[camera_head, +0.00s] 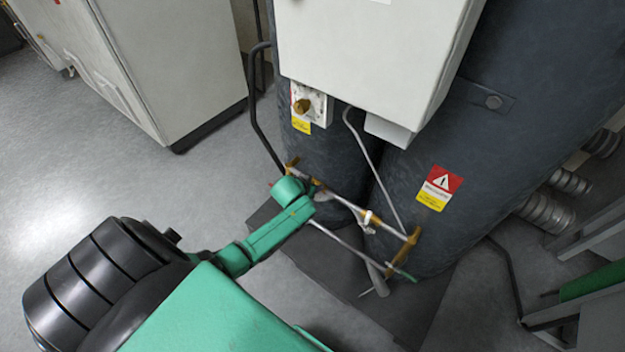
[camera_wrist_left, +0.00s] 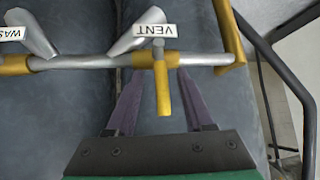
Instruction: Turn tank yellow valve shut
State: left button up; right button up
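The yellow valve handle (camera_wrist_left: 163,92) hangs from a silver pipe in the left wrist view, below an upside-down white tag reading VENT (camera_wrist_left: 155,30). My left gripper (camera_wrist_left: 157,104) has its two purple fingers apart, with the handle between them in the picture. I see a gap on each side of the handle, and no clear contact. In the head view my left gripper (camera_head: 316,192) is at the left part of the pipework in front of the dark tanks, and it hides the handle there. My right gripper is not in view.
A second tag reading WAS (camera_wrist_left: 12,34), cut off, sits at the left. The pipe (camera_head: 345,203) has yellow fittings at both ends. A dark bent rail (camera_head: 256,115) stands left of the tanks. A white box (camera_head: 375,50) hangs above. Grey floor (camera_head: 130,185) is open at left.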

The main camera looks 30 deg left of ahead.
pick_arm(q)
jog(key=shift+s+r, duration=0.15)
jog(key=shift+r, duration=0.05)
jog(key=p+v, duration=0.2)
jog(key=v, duration=1.2)
jog(key=shift+p, duration=0.4)
jog(key=shift+d, duration=0.1)
